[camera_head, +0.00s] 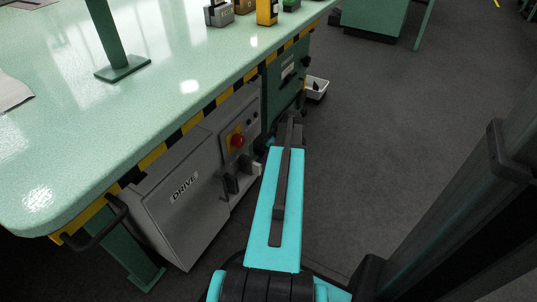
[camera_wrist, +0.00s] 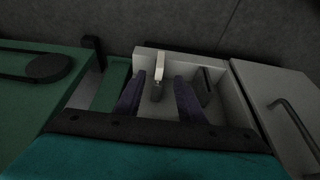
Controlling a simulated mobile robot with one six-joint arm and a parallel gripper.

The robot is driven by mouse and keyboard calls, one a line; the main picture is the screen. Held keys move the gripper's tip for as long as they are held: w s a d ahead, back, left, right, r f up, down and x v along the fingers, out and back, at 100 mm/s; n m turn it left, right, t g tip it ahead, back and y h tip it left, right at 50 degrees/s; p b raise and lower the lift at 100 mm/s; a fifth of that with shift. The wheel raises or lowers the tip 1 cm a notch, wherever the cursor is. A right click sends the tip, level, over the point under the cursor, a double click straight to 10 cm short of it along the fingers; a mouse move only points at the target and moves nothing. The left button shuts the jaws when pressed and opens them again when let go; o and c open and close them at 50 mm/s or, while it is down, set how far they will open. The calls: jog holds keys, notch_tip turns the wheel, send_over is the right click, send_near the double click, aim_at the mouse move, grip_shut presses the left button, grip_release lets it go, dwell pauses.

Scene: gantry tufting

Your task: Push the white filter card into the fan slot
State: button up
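In the wrist view, my gripper (camera_wrist: 159,82) shows two dark purple fingers set apart, with a gap on both sides of a small pale upright piece (camera_wrist: 158,88). The fingers do not appear to touch it. I cannot tell if this piece is the white filter card. In the head view, a small white piece (camera_head: 257,168) shows beside my arm at the front of the grey drive cabinet (camera_head: 183,200); its outline is too small to identify. The fan slot cannot be made out clearly.
A red button (camera_head: 238,141) on a yellow plate and dark switches sit on the cabinet front. The green table (camera_head: 130,100) with a striped edge overhangs it. A white bin (camera_head: 316,88) stands on the floor beyond. The floor (camera_head: 390,120) at right is mostly clear.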

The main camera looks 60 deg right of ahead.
aim_at(260, 167)
jog(key=b+x, duration=0.4)
jog(key=x, duration=0.8)
jog(key=shift+f+b, duration=0.35)
jog(key=shift+b, duration=0.05)
grip_shut()
jog(key=s, duration=0.7)
jog(key=shift+s, duration=0.3)
dwell(3.5)
